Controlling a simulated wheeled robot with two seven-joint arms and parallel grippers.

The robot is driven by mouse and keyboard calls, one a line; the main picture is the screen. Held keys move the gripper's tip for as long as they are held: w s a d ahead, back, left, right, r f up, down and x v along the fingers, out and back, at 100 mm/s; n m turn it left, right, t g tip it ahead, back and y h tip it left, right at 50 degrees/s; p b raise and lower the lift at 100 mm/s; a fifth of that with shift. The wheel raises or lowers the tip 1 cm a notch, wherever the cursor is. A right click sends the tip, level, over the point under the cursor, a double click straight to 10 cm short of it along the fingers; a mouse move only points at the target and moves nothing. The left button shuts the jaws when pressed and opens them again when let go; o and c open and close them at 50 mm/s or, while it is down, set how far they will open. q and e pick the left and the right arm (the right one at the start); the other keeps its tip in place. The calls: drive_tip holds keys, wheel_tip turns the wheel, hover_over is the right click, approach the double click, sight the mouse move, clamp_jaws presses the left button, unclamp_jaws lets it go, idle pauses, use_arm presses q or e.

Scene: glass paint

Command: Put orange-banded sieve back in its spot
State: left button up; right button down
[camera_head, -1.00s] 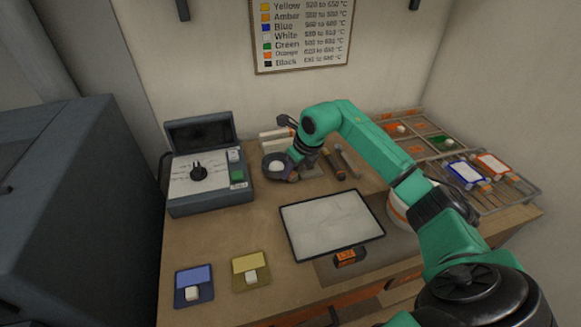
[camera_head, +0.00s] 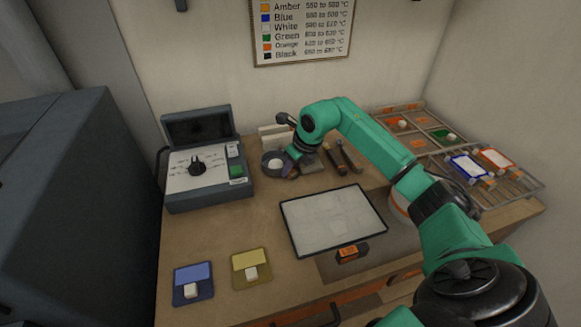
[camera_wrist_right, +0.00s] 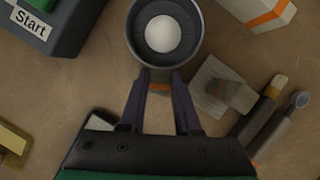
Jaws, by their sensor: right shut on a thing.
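The sieve (camera_head: 274,158) is a grey round cup with a pale round patch inside, near the back of the bench. In the right wrist view the sieve (camera_wrist_right: 133,32) is at the top centre, with a little orange at its near side between the fingertips. My right gripper (camera_head: 291,171) is shut on that near side; the fingers (camera_wrist_right: 158,75) also show in the wrist view. I cannot tell whether the sieve touches the bench. Its spot cannot be made out for certain. My left gripper is not in view.
A control box (camera_head: 204,188) stands to the left. Tools (camera_head: 349,158) lie just right of the gripper, beside a small pale block (camera_wrist_right: 218,85). A white orange-striped box (camera_wrist_right: 262,10) is behind.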

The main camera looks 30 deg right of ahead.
drive_tip(key=shift+f, duration=0.25)
idle(0.7)
drive_tip(key=c, duration=0.5)
unclamp_jaws()
drive_tip(key=shift+b, duration=0.3)
drive_tip(key=b+v, duration=0.2)
drive_tip(key=v, duration=1.2)
drive_tip(key=shift+s+r, duration=0.15)
drive_tip(key=shift+r, duration=0.1)
